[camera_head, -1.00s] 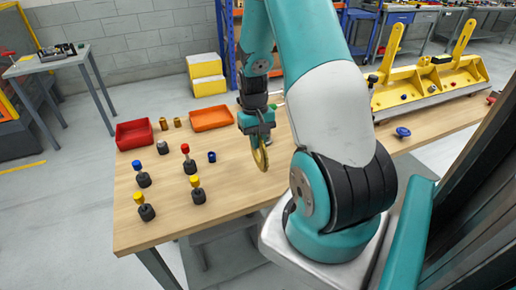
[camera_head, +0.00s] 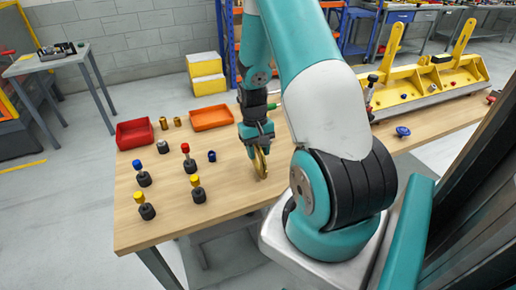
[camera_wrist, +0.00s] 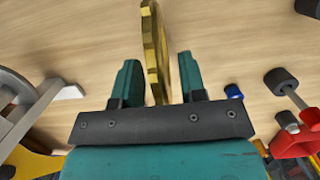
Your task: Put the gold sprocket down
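The gold sprocket (camera_head: 261,165) is on edge, its lower rim at or close to the wooden table top (camera_head: 225,196). My gripper (camera_head: 259,148) is right above it, pointing down, with the sprocket's upper part between the fingers. In the wrist view the sprocket (camera_wrist: 156,50) shows edge-on and slightly tilted between the two teal fingers of my gripper (camera_wrist: 158,82). The fingers stand apart, with a clear gap on the right side of the sprocket and a narrow one on the left. Whether its rim touches the table is hard to tell.
Several dark pegs with coloured tops, such as the red-topped one (camera_head: 187,158), stand to the left. A red bin (camera_head: 134,134) and an orange tray (camera_head: 211,118) are behind them. A yellow fixture (camera_head: 430,82) and a blue knob (camera_head: 403,131) are on the right.

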